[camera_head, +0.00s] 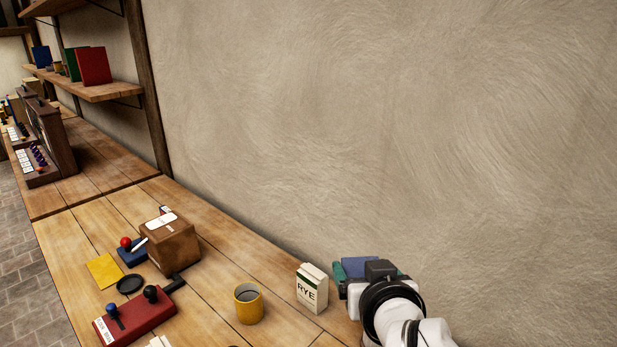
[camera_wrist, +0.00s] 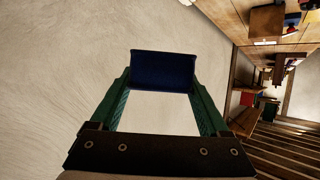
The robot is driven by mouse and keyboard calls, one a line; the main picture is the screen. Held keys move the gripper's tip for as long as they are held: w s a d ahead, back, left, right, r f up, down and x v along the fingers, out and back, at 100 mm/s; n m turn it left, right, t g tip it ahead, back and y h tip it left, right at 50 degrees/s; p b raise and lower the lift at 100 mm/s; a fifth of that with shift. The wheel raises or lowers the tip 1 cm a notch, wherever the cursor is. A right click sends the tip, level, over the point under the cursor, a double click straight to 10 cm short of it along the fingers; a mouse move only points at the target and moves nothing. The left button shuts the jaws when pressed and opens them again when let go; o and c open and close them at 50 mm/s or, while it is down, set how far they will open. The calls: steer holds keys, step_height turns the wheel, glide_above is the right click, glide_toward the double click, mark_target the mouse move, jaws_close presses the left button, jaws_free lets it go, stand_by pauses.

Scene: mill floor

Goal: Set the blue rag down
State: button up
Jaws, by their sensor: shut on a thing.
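The blue rag (camera_wrist: 163,70) is a dark blue folded piece held between the green fingers of my gripper (camera_wrist: 162,82) in the wrist view. In the head view the rag (camera_head: 358,266) shows as a blue patch at the fingers of my gripper (camera_head: 354,270), partly hidden by my wrist. My gripper is shut on the rag. It is near the plaster wall, to the right of the RYE carton (camera_head: 312,288). How high the rag is above the bench (camera_head: 217,288) is hard to tell.
A yellow mug (camera_head: 248,304) stands left of the carton. Farther left are a cardboard box (camera_head: 170,244), a red control box (camera_head: 134,316), a black disc (camera_head: 130,284) and a yellow sheet (camera_head: 104,270). Some bare planks lie between the box and mug. The wall (camera_head: 400,130) bounds the back.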

steer(key=d, duration=0.1)
steer(key=w+d, duration=0.2)
steer(key=shift+w+f, duration=0.1)
steer(key=shift+f, duration=0.2)
steer(key=w+a+f+m+g+h, duration=0.1)
steer(key=w+a+f+m+h, duration=0.1)
steer(key=w+f+m+h, duration=0.45)
steer(key=s+d+f+m+g+h, duration=0.2)
steer(key=s+f+m+g, duration=0.1)
steer(key=s+f, duration=0.45)
steer(key=s+d+f+m+g+h, duration=0.3)
steer(key=s+f+m+g, duration=0.1)
steer(key=s+f, duration=0.35)
step_height(320, 180, down, 8)
steer(key=shift+a+f, duration=0.1)
steer(key=shift+f, duration=0.05)
steer(key=shift+f, duration=0.1)
steer(key=shift+f, duration=0.4)
